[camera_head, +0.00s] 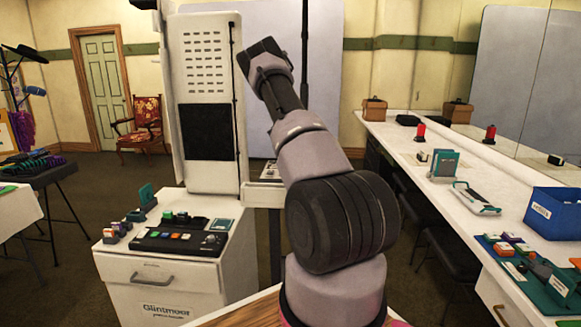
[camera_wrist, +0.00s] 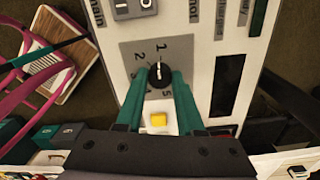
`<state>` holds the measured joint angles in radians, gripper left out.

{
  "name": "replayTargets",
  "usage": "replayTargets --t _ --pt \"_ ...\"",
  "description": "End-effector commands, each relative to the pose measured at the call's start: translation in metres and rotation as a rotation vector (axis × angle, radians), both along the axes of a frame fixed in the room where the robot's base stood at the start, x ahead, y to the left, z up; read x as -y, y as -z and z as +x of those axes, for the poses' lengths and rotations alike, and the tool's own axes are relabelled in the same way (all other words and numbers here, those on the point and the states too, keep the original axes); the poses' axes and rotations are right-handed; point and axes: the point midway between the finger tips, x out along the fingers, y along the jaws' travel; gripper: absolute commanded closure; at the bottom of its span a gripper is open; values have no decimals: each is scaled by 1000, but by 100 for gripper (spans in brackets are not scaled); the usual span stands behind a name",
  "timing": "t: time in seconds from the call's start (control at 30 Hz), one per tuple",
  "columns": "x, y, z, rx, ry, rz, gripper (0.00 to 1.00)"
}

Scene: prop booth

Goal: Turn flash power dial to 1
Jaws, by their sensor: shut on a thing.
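The flash power dial (camera_wrist: 159,77) is a round black knob with a white pointer line, on a grey square plate numbered 1 to 5, in the wrist view. Its pointer line points up the picture, about toward the 1. My gripper (camera_wrist: 160,72) has its two teal fingers on either side of the knob, shut on it. In the head view my arm reaches up and away toward the tall white booth (camera_head: 207,30); the fingers and the dial cannot be made out there.
A yellow button (camera_wrist: 158,119) lies just below the dial, between the fingers. A grey switch block (camera_wrist: 133,8) sits above on the panel. A white cabinet (camera_head: 155,275) with a control box stands left of my arm, and a long counter (camera_head: 400,140) runs along the right.

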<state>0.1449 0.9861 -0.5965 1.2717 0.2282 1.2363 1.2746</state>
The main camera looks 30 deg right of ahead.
Motion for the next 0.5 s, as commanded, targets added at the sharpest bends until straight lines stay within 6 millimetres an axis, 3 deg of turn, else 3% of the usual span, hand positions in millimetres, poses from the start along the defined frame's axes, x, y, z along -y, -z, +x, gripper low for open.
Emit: replayTargets --t 0.5 --pt "1 -1 1 3 156 -2 100"
